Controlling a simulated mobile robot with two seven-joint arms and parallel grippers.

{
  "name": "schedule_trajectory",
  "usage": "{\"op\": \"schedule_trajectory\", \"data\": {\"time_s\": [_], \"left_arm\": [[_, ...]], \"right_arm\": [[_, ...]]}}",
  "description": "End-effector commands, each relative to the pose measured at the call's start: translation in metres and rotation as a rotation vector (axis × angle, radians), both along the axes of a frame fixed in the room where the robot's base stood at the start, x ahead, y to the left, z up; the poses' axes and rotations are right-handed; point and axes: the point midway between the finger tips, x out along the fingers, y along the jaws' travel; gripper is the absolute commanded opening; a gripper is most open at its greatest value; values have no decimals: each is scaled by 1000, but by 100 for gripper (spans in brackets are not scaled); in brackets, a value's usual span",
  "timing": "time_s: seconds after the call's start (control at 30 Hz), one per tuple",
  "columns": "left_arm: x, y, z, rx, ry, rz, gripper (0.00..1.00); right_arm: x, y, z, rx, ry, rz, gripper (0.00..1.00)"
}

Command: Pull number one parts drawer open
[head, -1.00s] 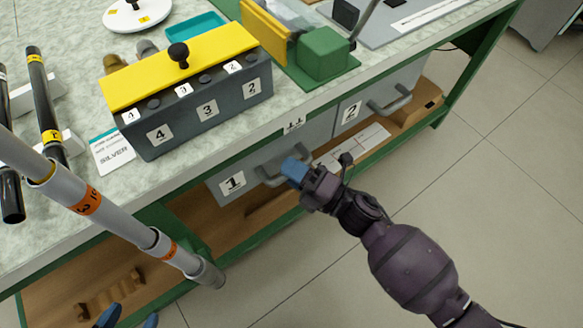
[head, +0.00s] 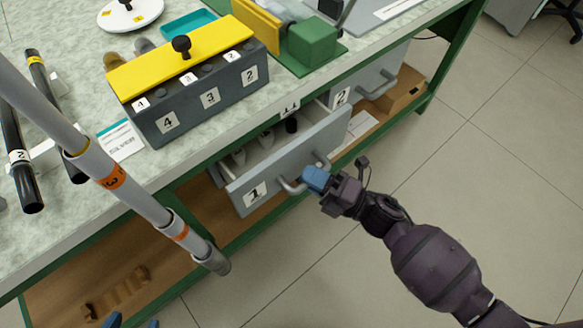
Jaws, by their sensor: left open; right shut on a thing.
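The number one parts drawer (head: 236,196) is a grey drawer with a "1" label under the bench top. It stands partly open, with its front away from the bench and several small items showing inside. My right gripper (head: 312,180) has blue fingertips and is shut on the drawer's grey bar handle (head: 292,187). Its fingers hide part of the handle. My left gripper (head: 132,321) is open and empty at the bottom edge, with only its blue fingertips in view.
The number two drawer (head: 363,90) is beside it, at the right. A grey box with a yellow lid (head: 180,65) stands on the bench (head: 100,205). A long grey rod (head: 130,187) with orange bands crosses the left side. The tiled floor (head: 480,190) at the right is clear.

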Motion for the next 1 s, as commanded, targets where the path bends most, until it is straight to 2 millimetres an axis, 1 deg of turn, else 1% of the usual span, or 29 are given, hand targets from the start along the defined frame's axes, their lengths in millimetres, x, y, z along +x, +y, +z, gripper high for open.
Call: {"op": "schedule_trajectory", "data": {"time_s": [0.03,0.3,0.5,0.7,1.0], "left_arm": [[2,0,4,3,-2,-3,57],[4,-2,9,22,25,-11,57],[3,-2,9,22,36,-14,57],[0,0,4,19,50,-10,57],[-1,0,5,15,50,-6,57]], "right_arm": [[-9,-8,2,-3,-3,-1,0],[-63,-48,2,-1,-1,1,0],[-95,-71,1,1,-1,1,0],[-113,-84,1,0,-2,2,0],[-121,-90,0,0,-2,3,0]]}}
